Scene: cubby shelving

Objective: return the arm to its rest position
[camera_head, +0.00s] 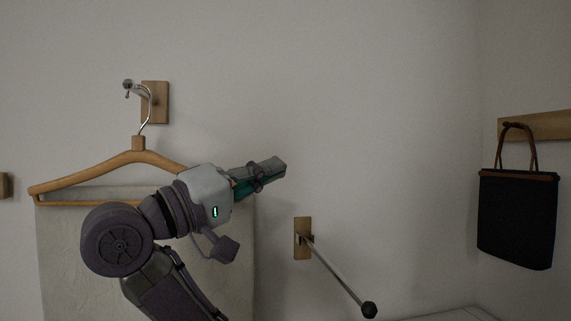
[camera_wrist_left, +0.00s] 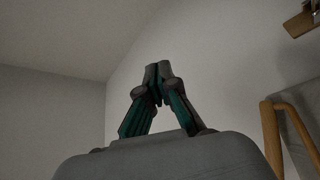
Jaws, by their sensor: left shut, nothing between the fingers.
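My left arm comes up from the bottom of the head view, and its gripper (camera_head: 272,168) points right, in front of the wall. The gripper is shut and empty. In the left wrist view its two fingers (camera_wrist_left: 157,75) meet at the tips. A wooden hanger (camera_head: 135,158) hangs by its metal hook from a wall peg (camera_head: 150,100), to the left of the gripper. A pale cloth (camera_head: 70,250) hangs on the hanger, partly hidden by my arm. The hanger also shows at the right of the left wrist view (camera_wrist_left: 270,140). My right gripper does not show.
A metal rod with a dark knob (camera_head: 369,310) sticks out from a wooden wall plate (camera_head: 303,238), below and right of the gripper. A black bag (camera_head: 517,220) hangs at the far right from a wooden rail (camera_head: 550,126). The wall between is bare.

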